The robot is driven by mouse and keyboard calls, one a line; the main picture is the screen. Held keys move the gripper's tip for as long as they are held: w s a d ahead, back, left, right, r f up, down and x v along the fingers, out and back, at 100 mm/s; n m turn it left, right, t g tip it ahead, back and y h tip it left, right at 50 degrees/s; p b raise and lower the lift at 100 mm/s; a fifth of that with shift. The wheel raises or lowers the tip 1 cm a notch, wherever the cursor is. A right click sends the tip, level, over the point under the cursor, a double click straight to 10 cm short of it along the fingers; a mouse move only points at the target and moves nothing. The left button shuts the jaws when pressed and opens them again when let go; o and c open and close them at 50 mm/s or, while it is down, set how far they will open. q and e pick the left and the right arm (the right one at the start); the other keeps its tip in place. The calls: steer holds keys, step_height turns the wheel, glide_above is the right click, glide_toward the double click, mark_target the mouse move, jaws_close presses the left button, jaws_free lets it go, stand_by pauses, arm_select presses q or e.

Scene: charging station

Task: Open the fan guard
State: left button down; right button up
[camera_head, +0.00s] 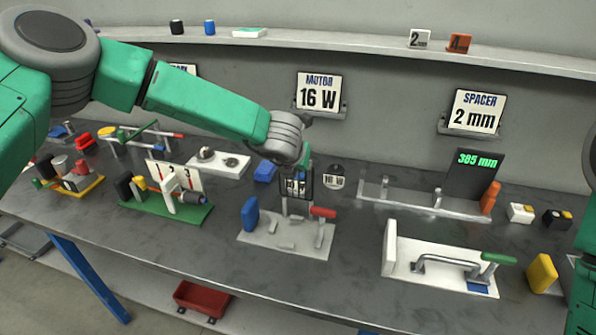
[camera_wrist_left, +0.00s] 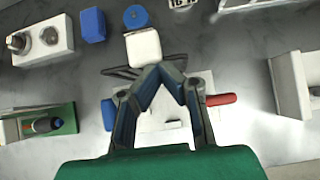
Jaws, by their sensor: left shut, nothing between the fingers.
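The fan guard (camera_head: 285,186) looks like a dark wire frame standing over the pale base plate (camera_head: 260,238) of a fixture at the middle of the table. It also shows in the wrist view as thin dark bars (camera_wrist_left: 115,71), partly hidden by my fingers. My left gripper (camera_head: 304,165) is shut and empty, pointing down at the guard's top. In the wrist view its fingertips (camera_wrist_left: 160,72) meet in front of a white block with a blue round top (camera_wrist_left: 136,17). I cannot tell whether they touch the guard. My right gripper is out of view.
The fixture has a blue block (camera_head: 250,214) at left and a red handle (camera_head: 322,212) at right. A round part labelled 16 W (camera_head: 333,177) stands behind it. A green-based fixture (camera_head: 150,203) is left; a white plate with a green-handled lever (camera_head: 440,270) is right.

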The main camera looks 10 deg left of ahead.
arm_select(q)
steer(key=shift+w, duration=0.4)
steer(key=shift+r, duration=0.1)
stand_by(0.3)
